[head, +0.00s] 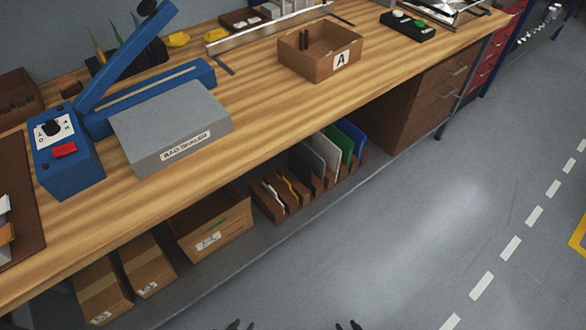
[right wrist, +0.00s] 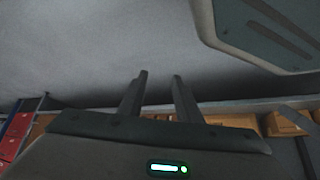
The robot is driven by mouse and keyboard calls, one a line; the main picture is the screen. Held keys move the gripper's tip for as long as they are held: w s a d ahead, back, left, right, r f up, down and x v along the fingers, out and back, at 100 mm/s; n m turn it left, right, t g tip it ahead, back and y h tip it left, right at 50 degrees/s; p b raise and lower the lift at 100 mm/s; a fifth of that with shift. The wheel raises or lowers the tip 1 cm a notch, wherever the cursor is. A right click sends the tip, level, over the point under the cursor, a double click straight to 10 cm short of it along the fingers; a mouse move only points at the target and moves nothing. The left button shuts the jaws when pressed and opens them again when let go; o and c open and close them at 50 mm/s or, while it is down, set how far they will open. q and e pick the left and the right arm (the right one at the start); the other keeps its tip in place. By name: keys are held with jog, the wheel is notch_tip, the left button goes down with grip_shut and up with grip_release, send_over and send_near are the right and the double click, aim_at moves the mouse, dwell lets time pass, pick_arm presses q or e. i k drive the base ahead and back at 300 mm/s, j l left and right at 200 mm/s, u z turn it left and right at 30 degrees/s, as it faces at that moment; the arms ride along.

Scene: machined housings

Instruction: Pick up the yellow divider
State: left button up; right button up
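The yellow divider (head: 290,187) stands tilted in a brown slotted rack (head: 264,204) on the shelf under the bench. Only its upper edge shows; the rack hides its lower part. My right gripper (head: 348,326) is also at the bottom edge. In the right wrist view its fingers (right wrist: 159,78) are apart with nothing between them.
The bench top (head: 258,105) overhangs the shelf. An open cardboard box (head: 222,244) stands left of the rack, with closed cartons (head: 148,264) further left. A drawer cabinet (head: 418,108) stands to the right. The grey floor (head: 400,240) in front is clear.

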aim_at(283, 181)
jog(key=i+l+u, duration=0.15)
jog(key=i+l, duration=0.8)
jog(key=i, duration=0.1)
